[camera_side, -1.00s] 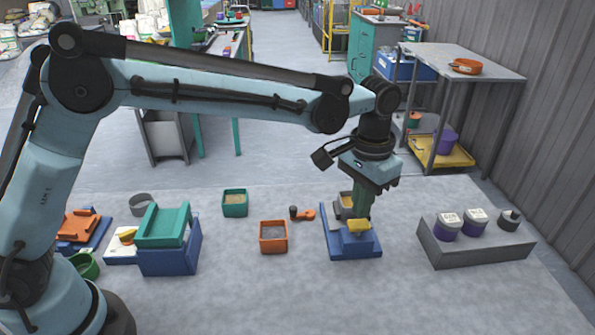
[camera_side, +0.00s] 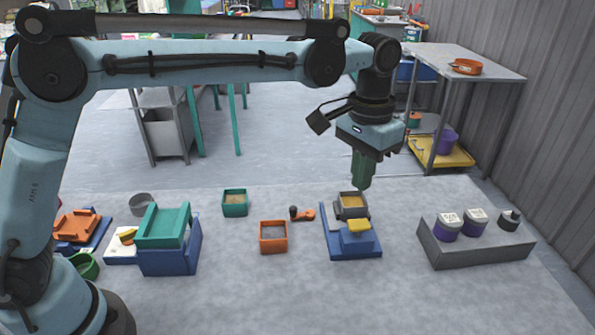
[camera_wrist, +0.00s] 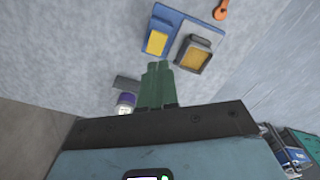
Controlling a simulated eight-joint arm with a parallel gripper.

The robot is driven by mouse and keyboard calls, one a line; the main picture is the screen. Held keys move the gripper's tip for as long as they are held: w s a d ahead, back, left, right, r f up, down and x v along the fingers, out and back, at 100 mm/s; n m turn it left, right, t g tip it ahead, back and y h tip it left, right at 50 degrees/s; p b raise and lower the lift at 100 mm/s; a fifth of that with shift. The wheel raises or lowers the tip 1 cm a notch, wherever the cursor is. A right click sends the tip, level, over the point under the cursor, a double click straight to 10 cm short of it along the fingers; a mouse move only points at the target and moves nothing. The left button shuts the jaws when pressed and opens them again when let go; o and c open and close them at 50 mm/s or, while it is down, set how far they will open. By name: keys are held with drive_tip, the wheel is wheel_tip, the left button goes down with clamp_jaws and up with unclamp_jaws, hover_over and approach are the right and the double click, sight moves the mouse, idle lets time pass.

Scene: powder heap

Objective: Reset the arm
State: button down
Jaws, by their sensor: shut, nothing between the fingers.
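My gripper (camera_side: 362,184) has green fingers, which are shut with nothing between them. It hangs pointing down in the air above the blue stand (camera_side: 333,235). The stand bears a grey container with yellowish contents (camera_side: 351,211) and a yellow-topped block (camera_side: 358,226). My fingers are apart from all of these.
An orange box (camera_side: 273,245), a green box (camera_side: 235,210) and an orange scoop-like tool (camera_side: 303,214) lie to the left. A grey block (camera_side: 455,253) with several small pots stands right. A metal table (camera_side: 458,60) stands behind. Free floor lies between them.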

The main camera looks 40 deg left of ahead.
drive_tip(key=s+a+r+n+t, duration=0.1)
drive_tip(key=s+a+t, duration=0.1)
drive_tip(key=s+a, duration=0.45)
drive_tip(key=s+a+r+n+t, duration=0.1)
drive_tip(key=s+a+t, duration=0.25)
drive_tip(key=a, duration=0.55)
drive_tip(key=s+a+f+n+t, duration=0.1)
drive_tip(key=s+a+f, duration=0.3)
drive_tip(key=s, duration=0.1)
drive_tip(key=shift+s+a, duration=0.4)
drive_tip(key=shift+t, duration=0.25)
